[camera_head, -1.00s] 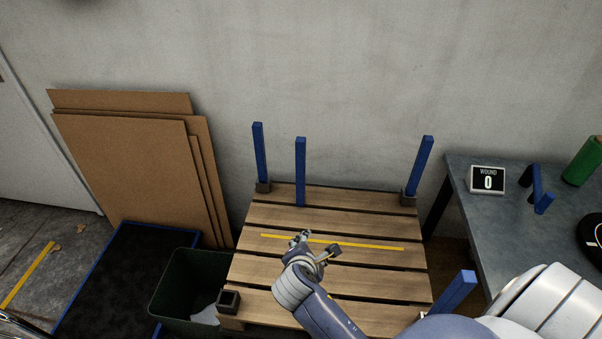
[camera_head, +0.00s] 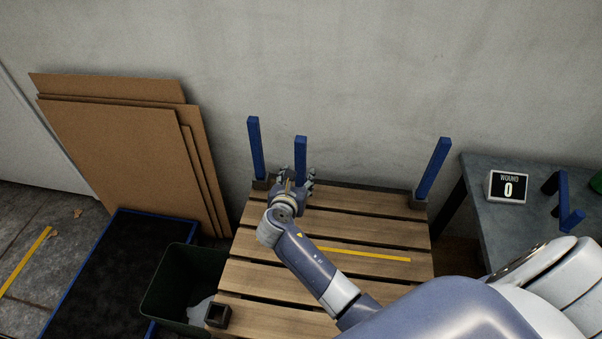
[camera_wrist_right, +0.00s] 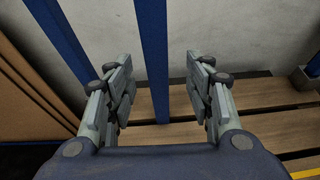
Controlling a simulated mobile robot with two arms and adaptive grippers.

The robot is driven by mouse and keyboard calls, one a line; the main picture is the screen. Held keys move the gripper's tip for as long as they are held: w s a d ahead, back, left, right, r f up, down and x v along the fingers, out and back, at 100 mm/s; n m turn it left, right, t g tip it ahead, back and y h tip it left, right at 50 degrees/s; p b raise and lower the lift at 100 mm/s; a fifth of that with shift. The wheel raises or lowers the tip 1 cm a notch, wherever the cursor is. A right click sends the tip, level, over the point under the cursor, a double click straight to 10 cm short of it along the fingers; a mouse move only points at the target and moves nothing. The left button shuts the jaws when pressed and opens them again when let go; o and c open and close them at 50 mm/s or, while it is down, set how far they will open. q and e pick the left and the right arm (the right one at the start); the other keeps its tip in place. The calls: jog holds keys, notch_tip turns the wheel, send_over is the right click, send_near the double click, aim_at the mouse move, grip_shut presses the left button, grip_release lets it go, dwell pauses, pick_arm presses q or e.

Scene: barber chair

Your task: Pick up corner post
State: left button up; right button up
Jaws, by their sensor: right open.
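A blue corner post (camera_head: 301,155) stands upright at the back of the wooden pallet (camera_head: 355,214), apart from the corner sockets. My right gripper (camera_head: 297,178) is in front of it, and its hand hides the post's lower part in the head view. In the right wrist view the post (camera_wrist_right: 153,60) shows between the two spread fingers (camera_wrist_right: 158,78), with gaps on both sides. Two more blue posts stand in the back left (camera_head: 255,148) and back right (camera_head: 433,168) sockets. My left gripper is out of view.
An empty dark socket (camera_head: 217,315) sits at the pallet's front left corner. A dark bin (camera_head: 160,300) and leaning brown boards (camera_head: 115,150) are at the left. A grey table (camera_head: 490,235) with a "WOUND 0" sign (camera_head: 508,187) stands right. A wall rises behind.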

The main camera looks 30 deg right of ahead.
aim_at(299, 167)
jog(key=shift+x, duration=0.85)
jog(key=shift+w+d+f, duration=0.1)
jog(key=shift+w+d, duration=0.1)
jog(key=shift+w, duration=0.05)
jog(key=x, duration=0.4)
jog(key=shift+w+d, duration=0.1)
jog(key=shift+w, duration=0.35)
jog(key=shift+r, duration=0.2)
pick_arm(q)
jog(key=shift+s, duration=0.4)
pick_arm(e)
grip_shut()
